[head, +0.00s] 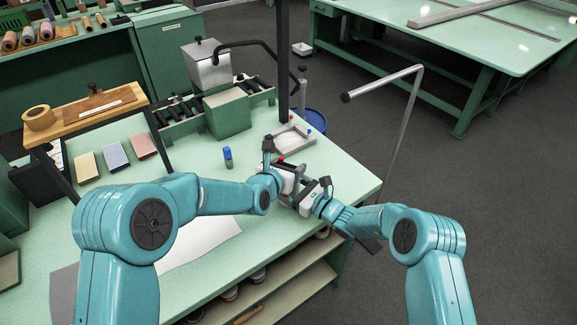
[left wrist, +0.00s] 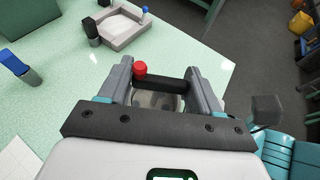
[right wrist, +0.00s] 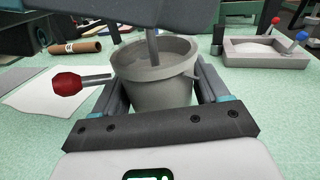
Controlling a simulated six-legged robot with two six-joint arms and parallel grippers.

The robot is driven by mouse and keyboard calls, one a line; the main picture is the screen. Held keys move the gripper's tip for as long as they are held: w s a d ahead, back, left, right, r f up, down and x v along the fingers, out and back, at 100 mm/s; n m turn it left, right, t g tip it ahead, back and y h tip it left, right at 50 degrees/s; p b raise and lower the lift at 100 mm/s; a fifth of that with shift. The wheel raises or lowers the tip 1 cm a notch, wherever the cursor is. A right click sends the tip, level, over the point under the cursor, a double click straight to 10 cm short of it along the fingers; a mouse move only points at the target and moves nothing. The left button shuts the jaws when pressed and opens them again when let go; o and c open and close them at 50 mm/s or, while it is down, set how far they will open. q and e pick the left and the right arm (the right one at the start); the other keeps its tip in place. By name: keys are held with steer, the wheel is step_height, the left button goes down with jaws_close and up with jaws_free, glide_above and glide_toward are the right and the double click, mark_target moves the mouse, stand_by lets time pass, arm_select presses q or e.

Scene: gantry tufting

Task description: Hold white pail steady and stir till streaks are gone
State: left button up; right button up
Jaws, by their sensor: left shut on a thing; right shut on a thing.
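The white pail (right wrist: 152,85) looks grey in the right wrist view. It stands upright between the fingers of my right gripper (right wrist: 158,98), which is shut on its sides. A grey stirring stick (right wrist: 152,45) reaches down into the pail's grey contents; streaks are too faint to judge. My left gripper (left wrist: 163,88) is shut on the stick's dark crosswise handle (left wrist: 165,84), above the pail, whose inside partly shows in the left wrist view (left wrist: 157,101). In the head view the grippers mostly hide the pail.
A red knob on a metal rod (right wrist: 70,85) juts beside the pail. A shallow tray (head: 313,141) with red and blue knobs lies behind, and a blue-capped item (head: 228,158) stands to the left. The bench's right edge (head: 365,205) is close.

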arm_select(q)
steer(key=shift+m+g+h, duration=0.3)
steer(key=shift+m+h, duration=0.1)
steer(key=shift+m, duration=0.1)
steer(key=o, duration=1)
steer(key=v, duration=1.2)
